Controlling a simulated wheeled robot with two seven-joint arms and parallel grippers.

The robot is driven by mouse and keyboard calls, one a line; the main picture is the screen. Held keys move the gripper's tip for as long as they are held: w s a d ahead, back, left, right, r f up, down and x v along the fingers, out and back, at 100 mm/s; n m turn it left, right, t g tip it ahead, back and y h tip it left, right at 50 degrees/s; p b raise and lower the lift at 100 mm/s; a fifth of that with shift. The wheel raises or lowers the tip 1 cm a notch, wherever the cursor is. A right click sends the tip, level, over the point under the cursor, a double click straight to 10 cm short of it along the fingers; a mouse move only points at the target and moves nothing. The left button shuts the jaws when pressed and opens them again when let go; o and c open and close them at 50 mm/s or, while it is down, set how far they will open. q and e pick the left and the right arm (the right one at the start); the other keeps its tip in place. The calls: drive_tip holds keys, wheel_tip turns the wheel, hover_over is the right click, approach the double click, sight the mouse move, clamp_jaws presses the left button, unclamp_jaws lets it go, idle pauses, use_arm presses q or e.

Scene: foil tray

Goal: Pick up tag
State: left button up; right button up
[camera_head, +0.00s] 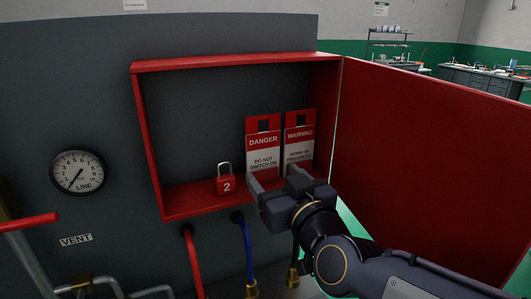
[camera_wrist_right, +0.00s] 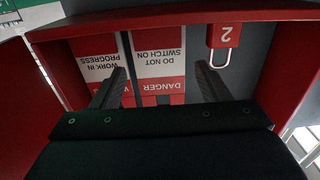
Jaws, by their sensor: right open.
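A red and white DANGER tag (camera_head: 263,155) with "DO NOT SWITCH ON" stands upright against the back of a red-framed box (camera_head: 150,140). A matching WARNING tag (camera_head: 299,134) stands just to its right. Both show upside down in the right wrist view, the DANGER tag (camera_wrist_right: 158,65) in the middle and the WARNING tag (camera_wrist_right: 98,62) to its left. My right gripper (camera_head: 277,179) is open and empty in front of the tags' lower parts. In the wrist view its fingers (camera_wrist_right: 160,72) straddle the DANGER tag's width, apparently short of it. My left gripper is out of view.
A red padlock (camera_head: 226,186) marked 2 stands on the box floor left of the tags. The open red door (camera_head: 430,160) blocks the right side. A pressure gauge (camera_head: 77,172), red hose (camera_head: 193,262) and blue hose (camera_head: 246,255) are on the grey panel.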

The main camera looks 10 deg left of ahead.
sight(264, 160)
drive_tip(key=x, duration=0.3)
drive_tip(key=shift+w, duration=0.4)
drive_tip(key=shift+w+a+r, duration=0.1)
drive_tip(key=shift+w+a, duration=0.15)
drive_tip(key=shift+s+r, duration=0.1)
drive_tip(key=shift+r, duration=0.1)
drive_tip(key=shift+c, duration=0.4)
